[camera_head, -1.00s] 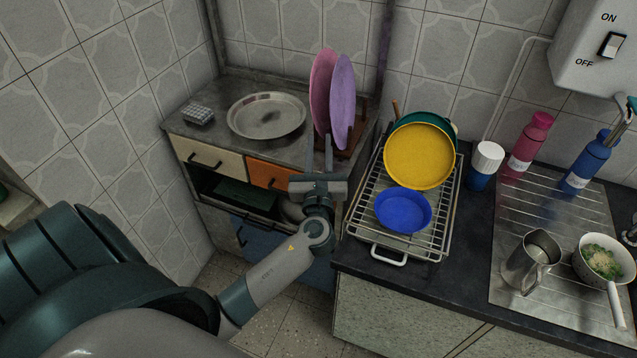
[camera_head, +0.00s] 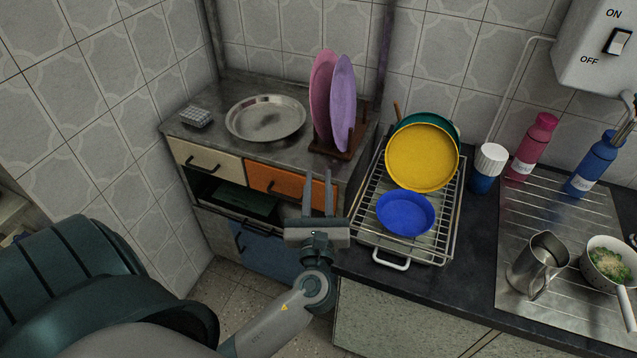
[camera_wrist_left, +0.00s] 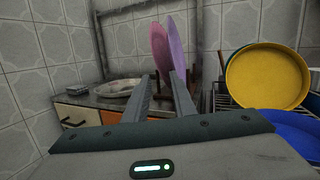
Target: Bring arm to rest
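My left gripper (camera_head: 318,194) is in front of the small cabinet, below the plate rack and left of the dish rack. Its two fingers point up in the picture and stand apart with nothing between them. In the left wrist view the fingers (camera_wrist_left: 161,88) also show apart and empty. A pink plate (camera_head: 322,98) and a purple plate (camera_head: 342,104) stand upright in a dark wooden rack (camera_head: 349,151) behind the gripper. The gripper touches nothing that I can see. My right gripper is not in either view.
A round metal tray (camera_head: 266,118) lies on the cabinet top. A metal pitcher (camera_head: 536,265) stands farther right. The floor (camera_head: 240,303) beside the arm is clear.

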